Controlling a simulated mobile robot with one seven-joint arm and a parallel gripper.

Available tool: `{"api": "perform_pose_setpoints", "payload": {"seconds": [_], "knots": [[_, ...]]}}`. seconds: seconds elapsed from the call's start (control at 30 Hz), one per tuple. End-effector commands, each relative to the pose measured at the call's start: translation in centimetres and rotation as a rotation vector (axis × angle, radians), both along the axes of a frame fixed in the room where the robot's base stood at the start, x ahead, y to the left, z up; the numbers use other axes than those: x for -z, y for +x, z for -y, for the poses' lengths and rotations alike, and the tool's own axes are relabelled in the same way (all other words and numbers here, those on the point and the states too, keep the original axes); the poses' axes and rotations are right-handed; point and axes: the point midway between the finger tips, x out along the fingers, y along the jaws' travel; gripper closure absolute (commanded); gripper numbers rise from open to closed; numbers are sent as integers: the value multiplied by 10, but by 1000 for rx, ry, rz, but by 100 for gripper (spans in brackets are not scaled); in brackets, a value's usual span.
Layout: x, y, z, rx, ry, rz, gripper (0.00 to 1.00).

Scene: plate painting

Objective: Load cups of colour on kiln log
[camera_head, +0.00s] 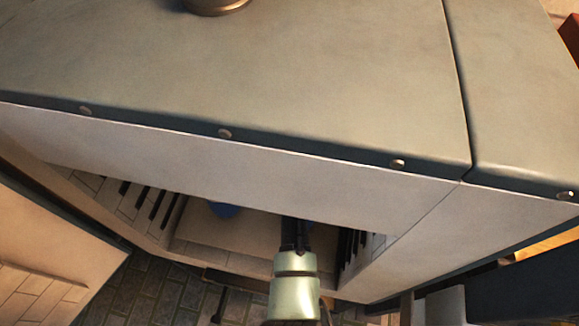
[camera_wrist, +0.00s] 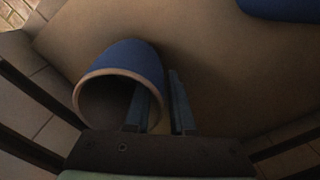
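A blue cup (camera_wrist: 137,60) with a pale rim shows in the wrist view, its dark mouth facing my camera. My gripper (camera_wrist: 157,80) has one finger across the cup's mouth and the other just outside its right wall. A narrow gap shows between the fingers; whether they press on the wall is unclear. A second blue piece (camera_wrist: 285,8) is cut off at the wrist view's top right. In the head view my gripper (camera_head: 295,222) reaches into the kiln opening, with blue pieces to its left (camera_head: 222,209) and right (camera_head: 310,228). No kiln log is recognisable.
The kiln's thick grey top (camera_head: 270,70) and pale front edge (camera_head: 230,175) overhang the opening and hide most of the inside. Dark bars (camera_head: 160,205) line the side walls. A tan shelf surface (camera_wrist: 225,75) lies around the cup, with bare room to its right.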

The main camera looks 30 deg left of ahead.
Motion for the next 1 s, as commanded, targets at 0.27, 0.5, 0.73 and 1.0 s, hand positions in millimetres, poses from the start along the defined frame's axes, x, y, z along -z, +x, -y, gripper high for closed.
{"api": "perform_pose_setpoints", "payload": {"seconds": [0.27,0.5,0.73,1.0], "knots": [[0,0,0,0,0,0,64],[-17,1,0,0,2,3,64],[-57,0,2,0,2,4,64],[-78,-1,3,0,0,0,64]]}}
